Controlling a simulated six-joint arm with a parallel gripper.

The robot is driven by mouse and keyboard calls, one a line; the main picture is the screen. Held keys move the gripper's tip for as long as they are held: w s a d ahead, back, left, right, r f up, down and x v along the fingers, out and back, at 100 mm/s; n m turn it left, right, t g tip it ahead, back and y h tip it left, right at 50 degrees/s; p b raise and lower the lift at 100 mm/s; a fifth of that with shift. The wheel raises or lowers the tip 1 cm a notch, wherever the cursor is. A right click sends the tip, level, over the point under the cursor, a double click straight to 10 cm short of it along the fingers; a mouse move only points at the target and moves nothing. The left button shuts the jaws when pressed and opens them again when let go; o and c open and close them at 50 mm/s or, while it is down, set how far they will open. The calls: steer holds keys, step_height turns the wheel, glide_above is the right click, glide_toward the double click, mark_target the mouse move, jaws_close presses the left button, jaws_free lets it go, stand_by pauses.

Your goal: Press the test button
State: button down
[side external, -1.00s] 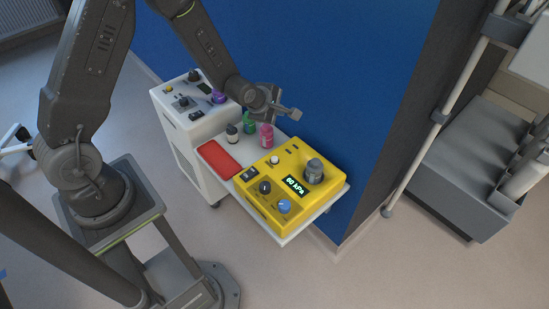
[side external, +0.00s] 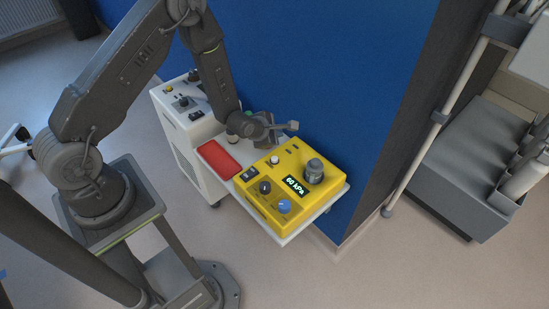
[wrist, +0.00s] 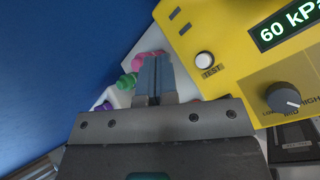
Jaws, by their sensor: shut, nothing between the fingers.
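The yellow unit (side external: 254,203) stands on the white shelf with a lit display reading 60 kPa. Its test button (side external: 274,160) is a round white knob near the back left. In the wrist view the button (wrist: 204,59) has a TEST label beside it and is uncovered. My gripper (side external: 266,142) points down beside the unit's back left corner, short of the button in the picture. In the wrist view its shut, empty fingers (wrist: 153,65) lie left of the button and apart from it. The fingertips' height above the unit is hard to tell.
Pink (wrist: 151,56), green (wrist: 128,81) and purple (wrist: 106,106) items lie under and beside my fingers. A red pad (side external: 219,160) is left of the unit. A blue wall (side external: 330,90) rises close behind. The unit also carries a dark knob (wrist: 283,97).

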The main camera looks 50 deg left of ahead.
mark_target(275, 159)
steer(key=shift+f, duration=4.05)
steer(key=shift+f, duration=0.4)
steer(key=shift+f, duration=0.85)
steer(key=shift+r, duration=1.3)
steer(key=shift+r, duration=2.5)
